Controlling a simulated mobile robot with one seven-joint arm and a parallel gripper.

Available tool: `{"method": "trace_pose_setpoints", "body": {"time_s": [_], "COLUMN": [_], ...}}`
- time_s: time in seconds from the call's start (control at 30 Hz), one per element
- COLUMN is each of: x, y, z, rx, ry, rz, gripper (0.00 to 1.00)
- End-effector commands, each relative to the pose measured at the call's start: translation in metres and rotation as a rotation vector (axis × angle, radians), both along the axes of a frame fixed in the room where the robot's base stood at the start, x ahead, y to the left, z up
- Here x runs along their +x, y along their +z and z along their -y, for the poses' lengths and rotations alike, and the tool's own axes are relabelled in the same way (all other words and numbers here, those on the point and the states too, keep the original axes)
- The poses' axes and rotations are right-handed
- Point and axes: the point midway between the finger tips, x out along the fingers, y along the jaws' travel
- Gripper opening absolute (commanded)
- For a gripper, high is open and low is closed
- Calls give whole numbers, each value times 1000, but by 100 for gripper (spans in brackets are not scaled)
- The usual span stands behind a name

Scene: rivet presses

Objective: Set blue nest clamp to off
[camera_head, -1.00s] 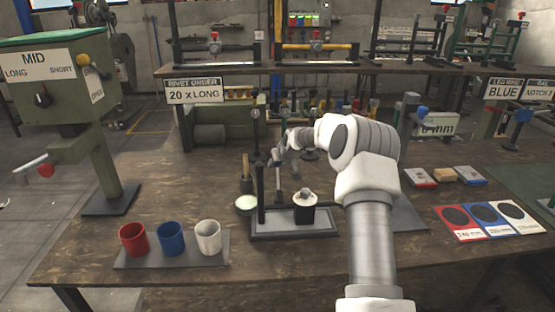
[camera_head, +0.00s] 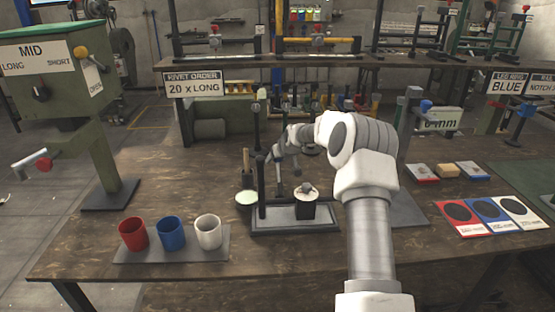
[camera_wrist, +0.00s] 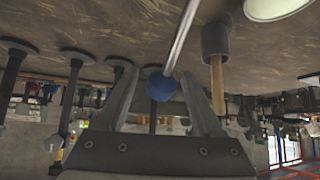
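A blue ball knob (camera_wrist: 160,86) on the end of a thin metal rod shows in the wrist view, between the two fingers of my gripper (camera_wrist: 160,88). The fingers stand apart with gaps beside the knob, so the gripper looks open around it. In the head view my gripper (camera_head: 279,160) is above the small bench press with a grey base plate (camera_head: 285,226). The knob cannot be made out there. My wrist partly hides the area behind it. I cannot tell the clamp's setting.
A wooden-handled tool (camera_wrist: 216,65) stands close beside the gripper. Red (camera_head: 133,233), blue (camera_head: 171,233) and white (camera_head: 208,231) cups stand on a mat at front left. A green machine (camera_head: 62,80) is at left. Red, blue and white cards (camera_head: 492,217) lie at right.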

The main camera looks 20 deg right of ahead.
Motion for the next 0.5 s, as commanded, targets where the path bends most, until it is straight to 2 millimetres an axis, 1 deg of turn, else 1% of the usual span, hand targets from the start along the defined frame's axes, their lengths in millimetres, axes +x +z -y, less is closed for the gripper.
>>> {"method": "trace_pose_setpoints", "body": {"time_s": [0.33,0.5], "x": [-2,-12], "y": [3,15], "z": [0,0], "rx": [1,0], "ry": [1,0], "rz": [0,1], "gripper": [70,70]}}
